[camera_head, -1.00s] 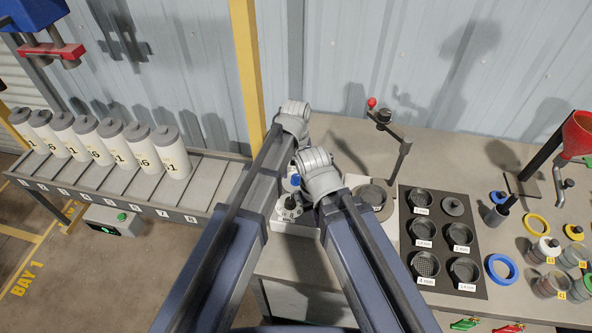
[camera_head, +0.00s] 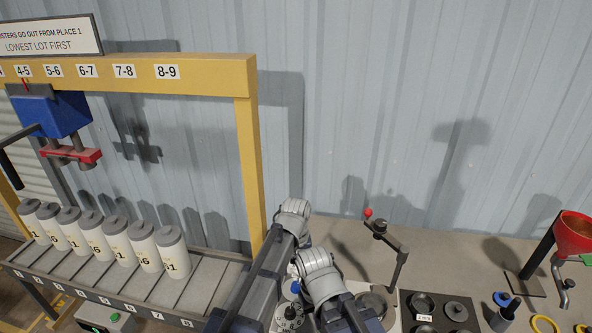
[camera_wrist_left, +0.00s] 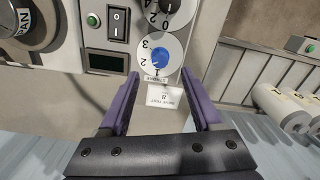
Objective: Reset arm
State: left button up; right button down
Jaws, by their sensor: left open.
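My left gripper (camera_wrist_left: 159,78) is open, with two purple fingers apart and nothing between them in the left wrist view. Its fingertips point at a panel with a blue-centred dial (camera_wrist_left: 157,60) and a small white label (camera_wrist_left: 166,98). I cannot tell the exact gap between fingers and panel. In the head view my two grey arm joints stand close together at the bottom centre, by the bench's left end. They hide most of the panel and its dial (camera_head: 290,312). The jaws of my right gripper do not show.
A sloping rack (camera_head: 105,278) with several white canisters (camera_head: 144,246) stands left under a yellow frame (camera_head: 245,160). A red-knobbed crank (camera_head: 396,262), a dark tray (camera_head: 412,298) and a red funnel (camera_head: 573,238) stand on the bench to the right. A corrugated wall closes the back.

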pick_arm(q)
jog(key=s+a+f+m+b, duration=0.1)
jog(key=s+a, duration=0.1)
jog(key=s, duration=0.3)
jog(key=s+a+f+m+b, duration=0.2)
jog(key=s, duration=0.4)
jog(key=s+a+f+m+y+b, duration=0.1)
jog(key=s+a+f+b, duration=0.1)
jog(key=s, duration=0.3)
jog(key=shift+s+a+m, duration=0.1)
jog(key=shift+s+m, duration=0.2)
dwell(1.5)
